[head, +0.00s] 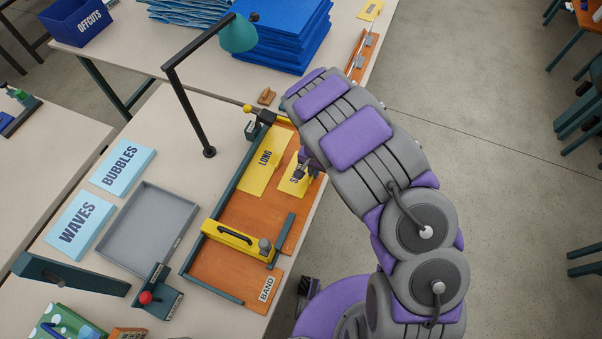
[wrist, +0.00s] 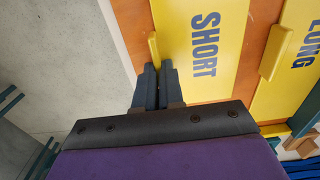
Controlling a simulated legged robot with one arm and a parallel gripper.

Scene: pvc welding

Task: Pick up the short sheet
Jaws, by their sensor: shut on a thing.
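The short sheet (head: 288,187) is a flat yellow piece marked SHORT. It lies over the orange board beside the long sheet, partly hidden by my arm in the head view. In the wrist view the short sheet (wrist: 215,65) shows a small raised yellow tab on its near edge. My gripper (wrist: 157,76) has its two dark fingers close together at that tab, shut on it. My gripper (head: 303,168) is mostly hidden by my arm in the head view. I cannot tell whether the sheet is raised off the board.
The yellow long sheet (head: 264,162) lies to the left. The orange board (head: 225,262) has a dark rail and a yellow bar with a handle (head: 236,239). A grey tray (head: 148,228), a black lamp (head: 182,100) and a red-button box (head: 150,298) stand left. Open floor lies right.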

